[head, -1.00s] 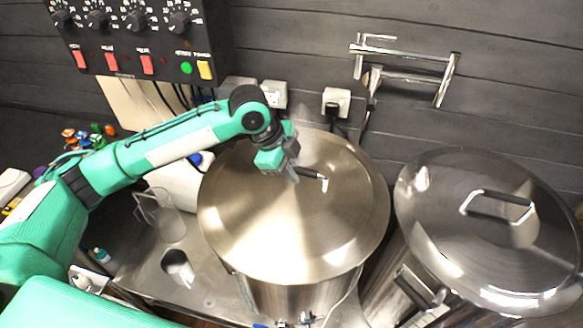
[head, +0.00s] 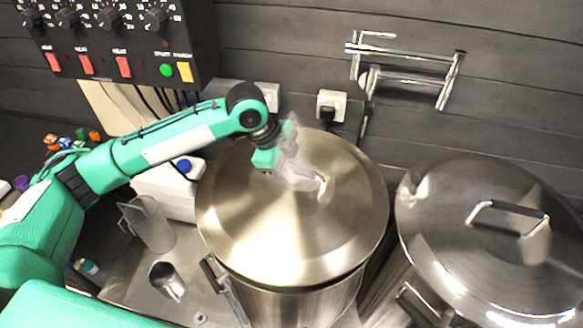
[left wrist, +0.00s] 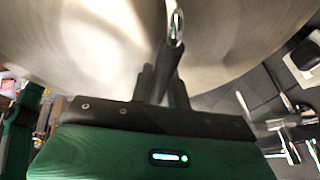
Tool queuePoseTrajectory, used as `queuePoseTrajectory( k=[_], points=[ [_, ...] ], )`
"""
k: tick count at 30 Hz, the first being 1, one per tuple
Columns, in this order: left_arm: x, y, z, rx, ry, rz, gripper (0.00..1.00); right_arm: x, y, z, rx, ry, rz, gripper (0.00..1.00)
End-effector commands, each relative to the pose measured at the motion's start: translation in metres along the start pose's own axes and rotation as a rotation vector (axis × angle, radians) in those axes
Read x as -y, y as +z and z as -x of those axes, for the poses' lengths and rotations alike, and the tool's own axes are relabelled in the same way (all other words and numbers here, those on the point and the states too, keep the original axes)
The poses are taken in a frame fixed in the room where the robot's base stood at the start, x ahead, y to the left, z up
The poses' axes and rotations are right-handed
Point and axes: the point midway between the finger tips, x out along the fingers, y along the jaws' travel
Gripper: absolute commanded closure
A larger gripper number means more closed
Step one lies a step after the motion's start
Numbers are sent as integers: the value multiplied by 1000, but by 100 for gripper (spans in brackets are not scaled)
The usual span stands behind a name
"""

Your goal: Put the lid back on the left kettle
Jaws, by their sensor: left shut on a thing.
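The round steel lid (head: 265,225) lies over the left kettle (head: 300,305), covering its mouth. It looks about level; I cannot tell whether its rim is fully seated. My left gripper (head: 293,172) is shut on the lid's handle (head: 320,185), partly hidden by a pale haze like steam. In the left wrist view the fingers (left wrist: 165,80) meet the dark handle (left wrist: 172,62), with the lid's brushed surface (left wrist: 85,45) filling the top of the picture. My right gripper is not in view.
The right kettle, with its own lid (head: 450,240) on, stands close by. A control box (head: 120,40) and a wall-mounted steel fitting (head: 405,65) are behind.

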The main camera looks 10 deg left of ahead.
Motion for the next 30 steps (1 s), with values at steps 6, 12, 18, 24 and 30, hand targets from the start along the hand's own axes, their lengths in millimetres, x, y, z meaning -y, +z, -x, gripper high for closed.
queuePoseTrajectory(
  k=[6,12,18,24,30],
  points=[
    [-4,9,-22,-2,-4,-2,100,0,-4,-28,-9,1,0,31],
    [-7,14,-35,-2,-2,-1,100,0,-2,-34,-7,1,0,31],
    [-9,18,-44,-2,-2,-1,100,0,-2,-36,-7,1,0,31],
    [-9,18,-45,-2,-3,-1,100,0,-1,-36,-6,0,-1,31],
    [-9,18,-45,-2,-3,-1,63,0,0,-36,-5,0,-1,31]
  ],
)
